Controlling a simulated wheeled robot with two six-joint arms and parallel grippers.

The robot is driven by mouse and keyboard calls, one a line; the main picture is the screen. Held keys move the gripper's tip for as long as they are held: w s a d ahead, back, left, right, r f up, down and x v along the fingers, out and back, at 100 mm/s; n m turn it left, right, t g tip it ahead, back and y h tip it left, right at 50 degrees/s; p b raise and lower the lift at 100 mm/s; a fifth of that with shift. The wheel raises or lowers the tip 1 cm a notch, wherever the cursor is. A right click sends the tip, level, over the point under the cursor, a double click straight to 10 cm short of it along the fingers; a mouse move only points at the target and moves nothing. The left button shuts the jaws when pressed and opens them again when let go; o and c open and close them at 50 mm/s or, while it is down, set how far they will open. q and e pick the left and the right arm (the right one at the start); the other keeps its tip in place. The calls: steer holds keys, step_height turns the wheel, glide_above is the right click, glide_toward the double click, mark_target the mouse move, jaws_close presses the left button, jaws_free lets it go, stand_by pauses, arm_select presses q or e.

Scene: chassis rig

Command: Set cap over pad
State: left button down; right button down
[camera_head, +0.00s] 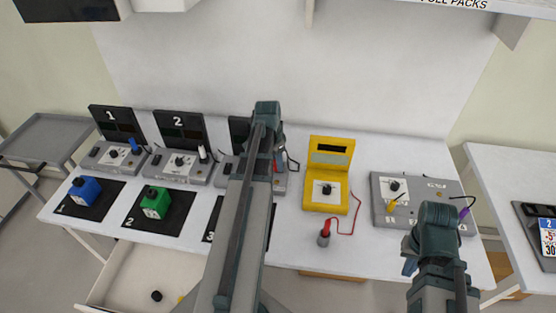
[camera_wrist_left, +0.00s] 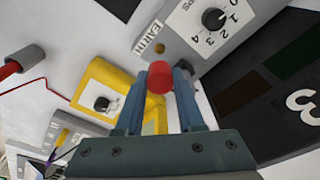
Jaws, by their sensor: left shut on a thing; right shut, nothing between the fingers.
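A red cylinder, which looks like the cap (camera_wrist_left: 160,78), is between the fingertips of my left gripper (camera_wrist_left: 162,72). It shows nearly end-on, in front of the grey station marked EARTH. A small dark round spot, which may be the pad (camera_wrist_left: 159,48), lies just past the cap beside that label; the cap looks apart from it, but the height is unclear. In the head view my left gripper (camera_head: 279,160) is over the third grey station, largely hidden by my arm. My right gripper (camera_head: 411,262) is low at the right, shut and empty, its fingertips mostly hidden.
A yellow meter (camera_head: 326,196) stands right of the third station, with a red probe (camera_head: 324,236) in a grey holder before it. Blue (camera_head: 86,190) and green (camera_head: 154,202) blocks sit on numbered black mats. A grey panel (camera_head: 383,211) with coloured plugs is at the right.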

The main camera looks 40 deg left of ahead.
mark_target(277, 181)
arm_select(q)
steer(key=shift+w+f+b, duration=0.1)
steer(key=shift+f+b, duration=0.4)
steer(key=shift+f, duration=0.15)
step_height(277, 181, down, 6)
steer(key=b, duration=0.5)
steer(key=shift+r+b, duration=0.25)
steer(key=shift+b, duration=0.05)
steer(key=shift+f+b, duration=0.6)
steer(key=shift+c, duration=2.2)
jaws_free()
steer(key=shift+r, duration=0.15)
step_height(277, 181, up, 14)
steer(key=s+p, duration=0.1)
steer(key=p, duration=1.2)
steer(key=shift+s+a+f+p, duration=0.2)
steer(key=shift+s+f+p, duration=0.05)
steer(key=shift+s+p, duration=0.15)
